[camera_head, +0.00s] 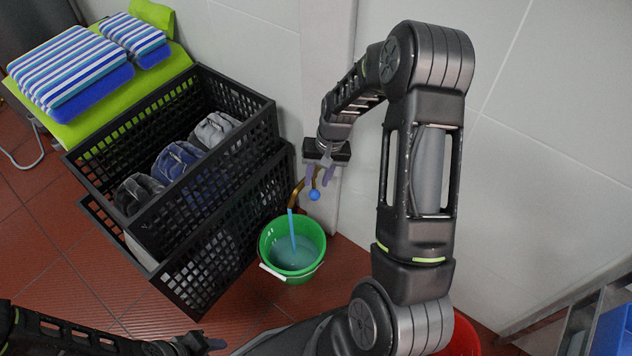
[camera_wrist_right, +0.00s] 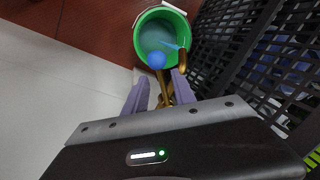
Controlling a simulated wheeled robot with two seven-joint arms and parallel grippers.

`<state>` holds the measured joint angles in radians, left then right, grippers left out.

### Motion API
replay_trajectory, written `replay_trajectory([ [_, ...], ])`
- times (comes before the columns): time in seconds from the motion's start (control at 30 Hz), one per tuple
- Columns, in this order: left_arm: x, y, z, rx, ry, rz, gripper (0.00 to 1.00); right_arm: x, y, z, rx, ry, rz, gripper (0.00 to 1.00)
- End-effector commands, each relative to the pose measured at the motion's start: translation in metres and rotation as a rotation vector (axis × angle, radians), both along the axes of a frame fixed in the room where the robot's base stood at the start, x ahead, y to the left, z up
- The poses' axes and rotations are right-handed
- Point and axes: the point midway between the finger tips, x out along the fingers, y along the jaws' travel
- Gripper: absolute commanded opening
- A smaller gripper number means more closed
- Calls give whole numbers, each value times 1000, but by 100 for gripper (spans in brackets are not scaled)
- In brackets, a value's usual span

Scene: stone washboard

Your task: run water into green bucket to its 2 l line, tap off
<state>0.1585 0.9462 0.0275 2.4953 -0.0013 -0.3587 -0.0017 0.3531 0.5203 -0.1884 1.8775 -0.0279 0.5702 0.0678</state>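The green bucket (camera_head: 265,244) stands upright on the floor under the brass tap (camera_head: 297,190), its white handle hanging at the front. A blue stream of water (camera_head: 292,228) runs from the spout into it, and bluish water (camera_head: 300,256) lies inside. I cannot make out the 2 l line. The tap's lever ends in a blue ball (camera_head: 314,195), also seen in the right wrist view (camera_wrist_right: 156,60). My right gripper (camera_head: 318,174) is at the tap, its fingers (camera_wrist_right: 160,88) apart with brass between them; contact is unclear. My left gripper (camera_head: 200,344) is low at the bottom edge, its fingers unclear.
Black crates (camera_head: 185,263) holding dark cloth rolls stand close left of the bucket. Striped blue towels (camera_head: 70,75) lie on a lime green surface behind. A red bucket (camera_head: 462,338) is partly hidden behind my right arm. A pale wall is behind the tap.

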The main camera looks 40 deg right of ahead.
Motion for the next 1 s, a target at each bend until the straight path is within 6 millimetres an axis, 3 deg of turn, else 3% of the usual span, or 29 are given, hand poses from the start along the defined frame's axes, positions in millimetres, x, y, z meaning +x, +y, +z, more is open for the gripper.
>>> replay_trajectory([
  [0.13, 0, 0, -4, 0, 0, 0, 36, 2, 2, -15, 0, 0, 0, 32],
  [0.47, 0, 0, -4, 0, 0, 0, 36, 3, 3, -18, -1, -2, 0, 31],
  [0.83, 0, 0, -4, 0, 0, 0, 36, 2, 3, -18, -1, -1, 0, 1],
  [1.0, 0, 0, -4, 0, 0, 0, 36, 1, 4, -18, 2, 2, 1, 0],
])
